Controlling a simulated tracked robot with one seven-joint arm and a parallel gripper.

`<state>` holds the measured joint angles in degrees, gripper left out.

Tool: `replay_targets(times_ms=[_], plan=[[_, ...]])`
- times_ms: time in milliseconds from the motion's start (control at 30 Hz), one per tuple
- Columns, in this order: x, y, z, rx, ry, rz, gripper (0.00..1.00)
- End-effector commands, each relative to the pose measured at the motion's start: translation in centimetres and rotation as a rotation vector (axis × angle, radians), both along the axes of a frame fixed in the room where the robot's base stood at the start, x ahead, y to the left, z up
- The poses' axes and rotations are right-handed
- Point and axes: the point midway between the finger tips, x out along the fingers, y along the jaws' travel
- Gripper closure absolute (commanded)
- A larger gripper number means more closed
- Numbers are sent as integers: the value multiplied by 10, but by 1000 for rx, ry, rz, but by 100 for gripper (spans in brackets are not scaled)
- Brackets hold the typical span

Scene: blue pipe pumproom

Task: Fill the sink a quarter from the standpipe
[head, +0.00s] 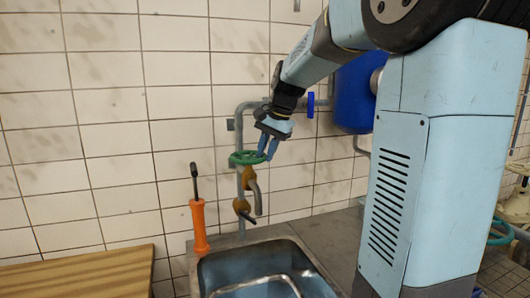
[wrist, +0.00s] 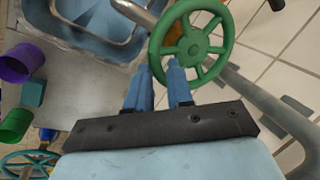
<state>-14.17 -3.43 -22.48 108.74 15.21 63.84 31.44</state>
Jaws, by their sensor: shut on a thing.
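A green handwheel (head: 243,158) sits on the grey standpipe (head: 240,128) at the tiled wall. Below it are a brass-coloured valve body (head: 248,174) and a bent grey spout (head: 257,198) pointing down towards the sink. My gripper (head: 267,152) reaches down to the wheel and is shut on its rim. In the wrist view my gripper's blue fingers (wrist: 160,67) straddle the near-left rim of the spoked green wheel (wrist: 193,42). The metal sink (head: 228,266) looks bluish inside; I cannot tell its water level. No stream shows clearly at the spout.
An orange-handled tool (head: 198,222) stands left of the sink. A wooden bench (head: 85,276) is at lower left. A blue wheel (head: 310,105) and blue tank (head: 355,92) are on the right. Purple (wrist: 22,62) and green (wrist: 15,124) cups show in the wrist view.

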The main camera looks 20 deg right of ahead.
Motion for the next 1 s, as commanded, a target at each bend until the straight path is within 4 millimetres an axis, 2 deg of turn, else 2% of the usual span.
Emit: replay_targets(times_ms=[467, 500, 700, 733, 1000], plan=[[2, -4, 1, -3, -6, 9, 100], [2, -4, 1, -3, -6, 9, 76], [1, -2, 1, -2, -4, 12, 57], [1, -2, 1, -2, -4, 12, 54], [1, -1, 2, -1, -3, 14, 54]])
